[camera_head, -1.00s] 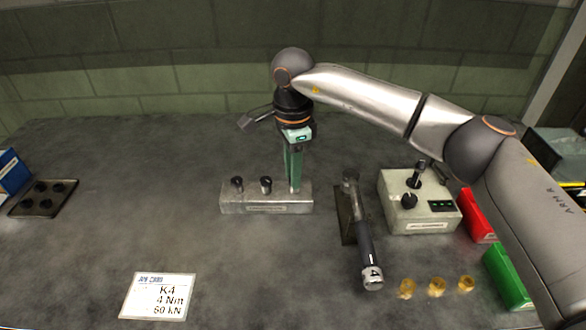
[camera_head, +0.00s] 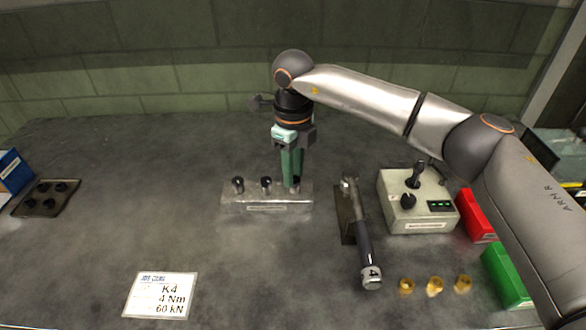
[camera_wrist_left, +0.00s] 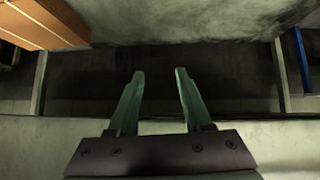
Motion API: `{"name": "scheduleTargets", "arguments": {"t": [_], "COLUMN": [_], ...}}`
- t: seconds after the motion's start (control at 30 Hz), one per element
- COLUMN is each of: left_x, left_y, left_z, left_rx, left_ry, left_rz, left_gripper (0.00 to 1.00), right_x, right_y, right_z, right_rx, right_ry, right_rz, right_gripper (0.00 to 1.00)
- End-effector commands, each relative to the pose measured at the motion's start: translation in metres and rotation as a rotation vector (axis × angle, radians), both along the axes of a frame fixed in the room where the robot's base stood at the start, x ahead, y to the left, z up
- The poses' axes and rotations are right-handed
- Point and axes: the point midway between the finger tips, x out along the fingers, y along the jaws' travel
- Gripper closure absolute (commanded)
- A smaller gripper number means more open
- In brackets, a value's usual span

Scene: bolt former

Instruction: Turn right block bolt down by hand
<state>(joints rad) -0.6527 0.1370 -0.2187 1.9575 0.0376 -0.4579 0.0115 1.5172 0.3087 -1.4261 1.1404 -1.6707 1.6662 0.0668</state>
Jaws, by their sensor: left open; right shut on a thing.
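The metal block (camera_head: 267,202) stands on the bench in the head view, with a label on its front. Its left bolt (camera_head: 238,184) and middle bolt (camera_head: 266,183) stand upright with dark heads. My right gripper (camera_head: 292,182) points down over the block's right end and is shut on the right block bolt (camera_head: 296,181), which is mostly hidden between the green fingers. My left gripper (camera_wrist_left: 160,80) shows only in the left wrist view. It is open and empty, away from the block.
A torque wrench (camera_head: 365,240) lies on a dark holder right of the block. A control box (camera_head: 418,202) with a lever, red bin (camera_head: 476,215), green bin (camera_head: 508,275) and brass pieces (camera_head: 435,286) are farther right. A card (camera_head: 160,295) lies front left; a dark tray (camera_head: 46,198) is far left.

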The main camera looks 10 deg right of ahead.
Motion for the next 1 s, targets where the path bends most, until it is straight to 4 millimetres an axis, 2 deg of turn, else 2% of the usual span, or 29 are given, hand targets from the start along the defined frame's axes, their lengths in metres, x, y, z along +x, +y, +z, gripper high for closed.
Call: {"name": "scheduleTargets", "arguments": {"t": [0.8, 1.0], "left_x": [-0.0031, -0.0038], "left_y": [0.0027, 0.0032], "left_z": [0.0032, 0.0027], "left_rx": [0.003, 0.004], "left_ry": [0.005, 0.006], "left_rz": [0.006, 0.007], "left_gripper": [0.50, 0.50], "right_x": [0.0022, 0.0020], "right_y": [-0.0038, -0.0040], "right_z": [0.0029, 0.0023], "right_rx": [0.001, 0.000], "right_ry": [-0.003, -0.003], "right_rz": [-0.777, -0.852], "right_gripper": [1.00, 1.00]}}
